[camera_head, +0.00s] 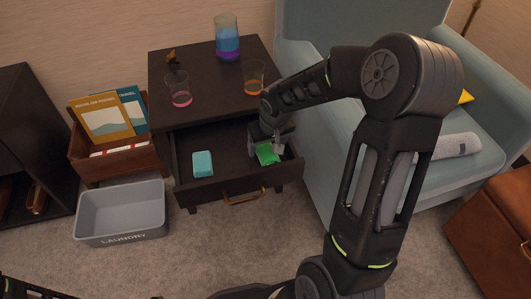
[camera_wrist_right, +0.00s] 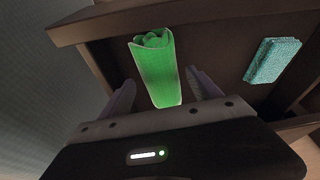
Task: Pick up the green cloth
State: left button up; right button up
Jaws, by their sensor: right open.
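The green cloth (camera_head: 267,154) lies in the right part of the open drawer of the dark side table. It shows as a rolled green bundle in the right wrist view (camera_wrist_right: 156,68). My right gripper (camera_head: 266,147) reaches down into the drawer over the cloth and partly hides it in the head view. In the wrist view its two fingers (camera_wrist_right: 161,93) are apart, one on each side of the cloth's near end. I cannot tell whether they touch it. My left gripper is not clearly in view; only a dark part of my left arm shows at the bottom left.
A teal sponge (camera_head: 203,164) lies at the drawer's left (camera_wrist_right: 272,60). Glasses and a blue-filled beaker (camera_head: 227,38) stand on the table top (camera_head: 201,60). The drawer front (camera_head: 218,188) has a brass handle. A grey laundry bin (camera_head: 121,213) and a book crate (camera_head: 117,161) stand left; a blue armchair (camera_head: 307,170) stands right.

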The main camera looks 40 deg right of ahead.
aim_at(266, 147)
jog(key=shift+w+f, duration=0.2)
jog(key=shift+f, duration=0.4)
jog(key=shift+c, duration=0.3)
jog(key=c, duration=1.4)
jog(key=shift+r, duration=0.1)
notch_tip(266, 147, up, 9)
jog(key=p, duration=0.3)
jog(key=shift+r+p, duration=0.3)
jog(key=shift+r, duration=0.2)
